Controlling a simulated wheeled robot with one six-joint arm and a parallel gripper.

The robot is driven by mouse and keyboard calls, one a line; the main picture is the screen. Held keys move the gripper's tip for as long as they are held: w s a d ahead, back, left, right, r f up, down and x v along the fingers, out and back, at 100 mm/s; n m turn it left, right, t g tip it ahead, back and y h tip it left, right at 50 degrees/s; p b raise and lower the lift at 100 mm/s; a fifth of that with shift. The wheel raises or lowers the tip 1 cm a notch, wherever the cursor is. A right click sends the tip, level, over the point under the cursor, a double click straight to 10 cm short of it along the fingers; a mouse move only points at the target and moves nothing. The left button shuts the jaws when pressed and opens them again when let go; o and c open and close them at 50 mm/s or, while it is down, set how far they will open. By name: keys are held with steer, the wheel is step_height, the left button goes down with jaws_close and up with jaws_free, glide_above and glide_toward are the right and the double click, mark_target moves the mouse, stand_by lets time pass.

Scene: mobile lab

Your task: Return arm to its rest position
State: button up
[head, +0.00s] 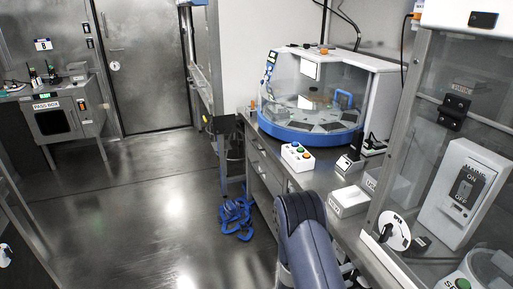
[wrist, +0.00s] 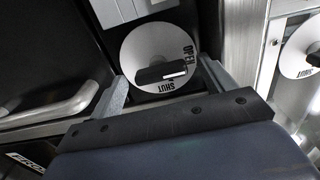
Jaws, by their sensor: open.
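My gripper (wrist: 163,84) shows in the wrist view with its two grey fingers spread apart and nothing held between them. A white round dial (wrist: 136,48) marked OPEN and SHUT, with a dark handle across it, lies just beyond the fingertips. I cannot tell whether the fingers touch it. In the head view my blue-grey arm rises at the bottom centre, beside the workbench (head: 268,178); the gripper itself is not clear there.
A white dial (head: 395,231) is on the glass cabinet at right, near the MAINS switch box (head: 462,195). A blue-rimmed round machine (head: 310,133), a button box (head: 296,157) and a small white box (head: 348,202) stand on the bench. Blue coils (head: 236,215) lie on the floor. Floor at left is clear.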

steer(key=shift+w+d, duration=0.15)
steer(key=shift+d, duration=0.2)
